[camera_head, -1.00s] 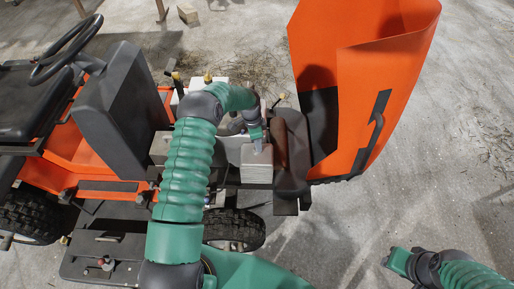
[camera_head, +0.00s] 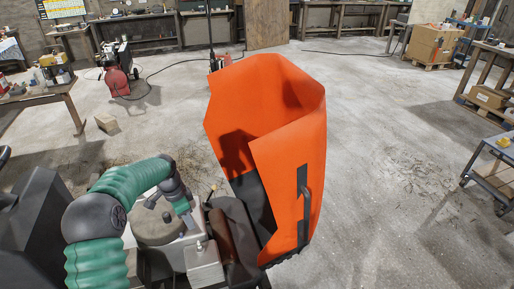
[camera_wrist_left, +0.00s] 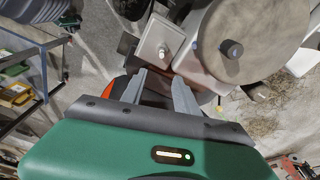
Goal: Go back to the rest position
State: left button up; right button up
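My left arm comes in at the lower left of the head view, and my left gripper (camera_head: 184,208) points down over the engine of an orange vehicle. In the left wrist view, the two grey fingers (camera_wrist_left: 162,95) are apart with nothing between them, so it is open. Ahead of them are a pale box (camera_wrist_left: 160,42) with a bolt and a round tan cover (camera_wrist_left: 255,35). The same box (camera_head: 203,262) and round cover (camera_head: 157,228) show beside the gripper in the head view. My right gripper is not in view.
The raised orange hood (camera_head: 285,135) stands just right of the left gripper. A wooden block (camera_head: 107,123) lies on the floor. Workbenches line the back wall, and a cart (camera_head: 490,170) stands at the right. Open concrete floor lies between.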

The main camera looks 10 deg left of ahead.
pick_arm(q)
jog(key=s+d+r+n+p, duration=0.2)
jog(key=s+d+r+n, duration=0.2)
jog(key=s+d, duration=0.5)
jog(key=s+d+r+n+t+y+p, duration=0.1)
jog(key=s+d+r+n+p, duration=0.2)
jog(key=s+d, duration=0.5)
jog(key=s+n, duration=0.1)
jog(key=s, duration=0.4)
jog(key=shift+s+d+r+n+t, duration=0.3)
jog(key=shift+d+r, duration=0.1)
jog(key=shift+a, duration=0.15)
